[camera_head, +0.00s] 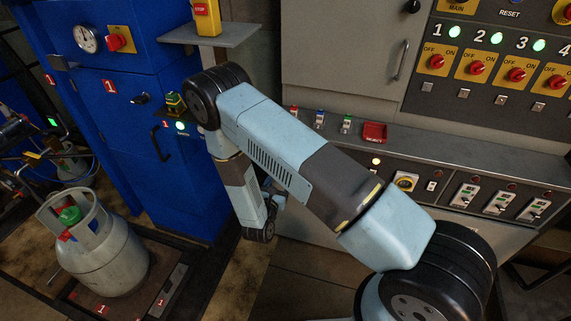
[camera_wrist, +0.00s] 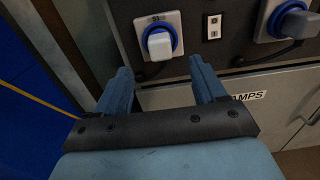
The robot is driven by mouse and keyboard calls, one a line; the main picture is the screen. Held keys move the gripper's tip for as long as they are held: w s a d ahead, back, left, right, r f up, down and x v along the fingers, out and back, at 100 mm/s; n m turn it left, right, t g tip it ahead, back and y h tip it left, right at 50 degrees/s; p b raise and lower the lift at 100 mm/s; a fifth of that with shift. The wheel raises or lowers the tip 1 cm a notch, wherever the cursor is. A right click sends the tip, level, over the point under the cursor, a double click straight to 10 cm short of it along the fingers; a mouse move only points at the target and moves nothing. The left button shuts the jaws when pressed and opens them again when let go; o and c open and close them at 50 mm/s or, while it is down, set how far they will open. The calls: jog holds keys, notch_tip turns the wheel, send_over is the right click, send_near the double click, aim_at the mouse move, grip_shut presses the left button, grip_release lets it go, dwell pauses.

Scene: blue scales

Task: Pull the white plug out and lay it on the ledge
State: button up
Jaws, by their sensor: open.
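A white plug (camera_wrist: 159,43) sits in a round blue socket on a light plate marked "S1", in the upper middle of the wrist view. My gripper (camera_wrist: 160,72) is open and empty. Its two blue fingers point at the panel, one on each side below the plug, apart from it. In the head view, my own arm hides the socket and most of the gripper. A grey ledge-like console top (camera_head: 405,154) runs along the panel there; I cannot tell whether it is the ledge meant.
A red tray (camera_head: 375,132) and several small switches are on the console. A gas cylinder (camera_head: 95,250) stands left beside the blue cabinet (camera_head: 130,150).

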jog(key=shift+f, duration=0.1)
dwell(0.3)
jog(key=shift+x, duration=4.5)
jog(key=shift+c, duration=0.2)
grip_shut()
jog(key=shift+s, duration=0.15)
jog(key=shift+v, duration=2.85)
jog(key=shift+d, duration=0.1)
